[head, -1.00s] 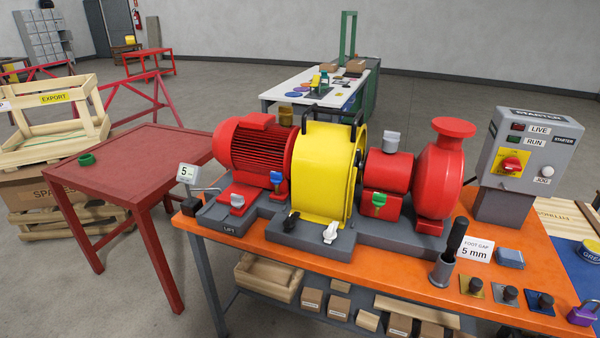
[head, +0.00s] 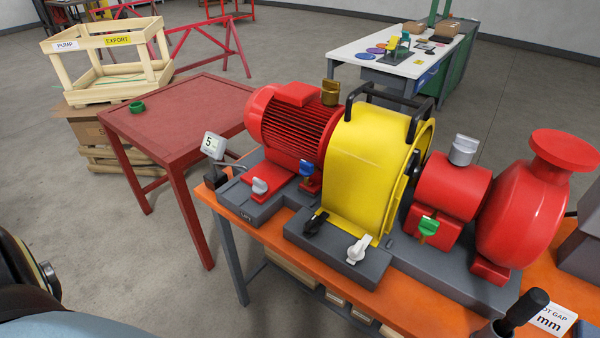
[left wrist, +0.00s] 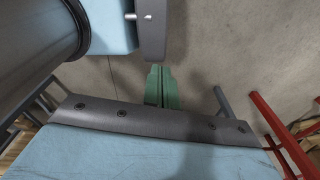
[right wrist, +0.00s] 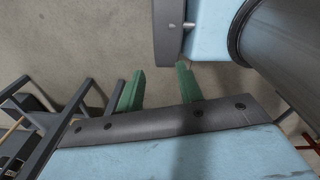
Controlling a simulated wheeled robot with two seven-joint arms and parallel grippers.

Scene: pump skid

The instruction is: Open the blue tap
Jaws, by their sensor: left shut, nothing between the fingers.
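The blue tap (head: 306,168) sits on the front of the pump skid, below the right end of the red motor (head: 295,125) and left of the yellow guard (head: 375,150). Its handle looks roughly upright. My left gripper (left wrist: 161,88) has its green fingers pressed together and empty over the floor in the left wrist view. My right gripper (right wrist: 160,88) has its green fingers apart with nothing between them. Neither gripper shows in the head view, and neither wrist view shows the tap.
Other taps are grey (head: 260,186), black (head: 316,222), white (head: 358,248) and green (head: 428,227). The skid stands on an orange bench (head: 400,305). A gauge reading 5 (head: 213,146) stands at the skid's left end.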

